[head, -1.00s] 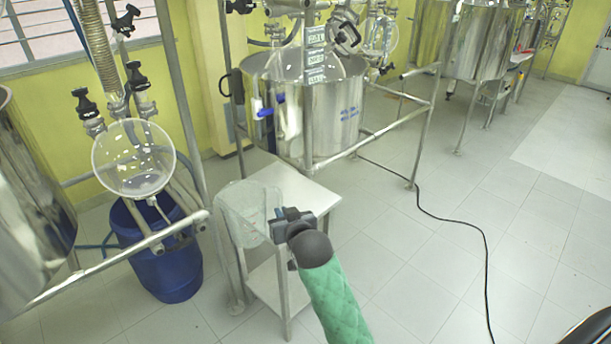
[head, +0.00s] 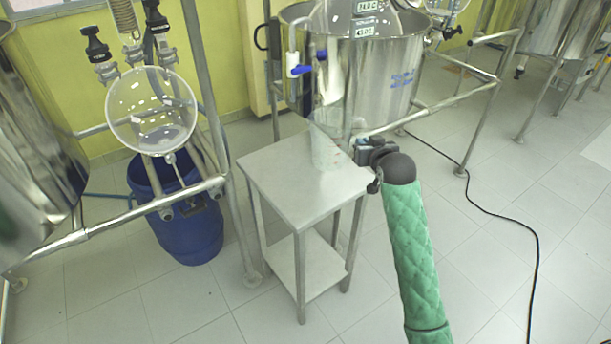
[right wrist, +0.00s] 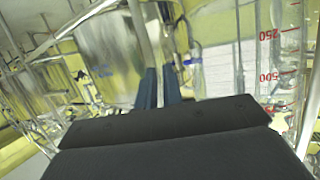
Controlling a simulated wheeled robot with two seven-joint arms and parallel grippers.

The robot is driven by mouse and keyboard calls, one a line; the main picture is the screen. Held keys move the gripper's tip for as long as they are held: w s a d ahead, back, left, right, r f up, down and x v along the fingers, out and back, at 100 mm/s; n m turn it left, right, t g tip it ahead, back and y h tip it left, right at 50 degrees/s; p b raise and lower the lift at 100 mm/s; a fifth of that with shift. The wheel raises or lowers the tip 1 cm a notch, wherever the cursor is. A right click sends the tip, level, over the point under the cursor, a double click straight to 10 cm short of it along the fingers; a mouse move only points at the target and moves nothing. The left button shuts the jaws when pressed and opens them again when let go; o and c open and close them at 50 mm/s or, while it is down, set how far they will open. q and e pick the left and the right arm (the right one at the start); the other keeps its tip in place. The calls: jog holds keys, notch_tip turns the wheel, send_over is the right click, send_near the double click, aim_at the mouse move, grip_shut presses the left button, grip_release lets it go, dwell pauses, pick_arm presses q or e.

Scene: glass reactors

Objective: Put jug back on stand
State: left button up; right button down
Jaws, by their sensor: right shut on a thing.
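The jug (head: 326,152) is clear, faintly tinted and looks upright. It shows over the back right part of the stand's top in the head view; I cannot tell whether its base touches. The stand (head: 275,185) is a small steel table with a lower shelf. My right gripper (head: 358,151) is shut on the jug's right side, near the stand's back right edge. In the right wrist view, the blue fingers (right wrist: 158,88) are close together, and the jug (right wrist: 284,65) with red volume marks fills the right side. My left gripper is out of view.
A large steel vessel (head: 365,70) in a pipe frame stands just behind the stand. A round glass flask (head: 152,112) hangs at left above a blue drum (head: 185,235). A black cable (head: 480,205) lies on the floor at right. The stand's front top is clear.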

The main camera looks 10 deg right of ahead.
jog(key=w+a+f+p, duration=0.1)
jog(key=w+f, duration=0.2)
jog(key=w+a+f+p, duration=0.1)
jog(key=w+a+f, duration=0.1)
jog(key=w+f, duration=0.2)
jog(key=w+a+f+p, duration=0.1)
jog(key=w+f+p, duration=0.1)
jog(key=w+f, duration=0.1)
jog(key=shift+w+a+f, duration=0.3)
jog(key=shift+a+f, duration=0.05)
jog(key=shift+f, duration=0.2)
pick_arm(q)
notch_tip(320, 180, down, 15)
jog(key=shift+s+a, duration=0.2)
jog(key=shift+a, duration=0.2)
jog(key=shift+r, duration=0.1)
pick_arm(e)
jog(key=c, duration=2)
grip_release()
jog(key=shift+f, duration=0.15)
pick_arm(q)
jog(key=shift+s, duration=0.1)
pick_arm(e)
jog(key=o, duration=0.5)
jog(key=shift+c, duration=0.2)
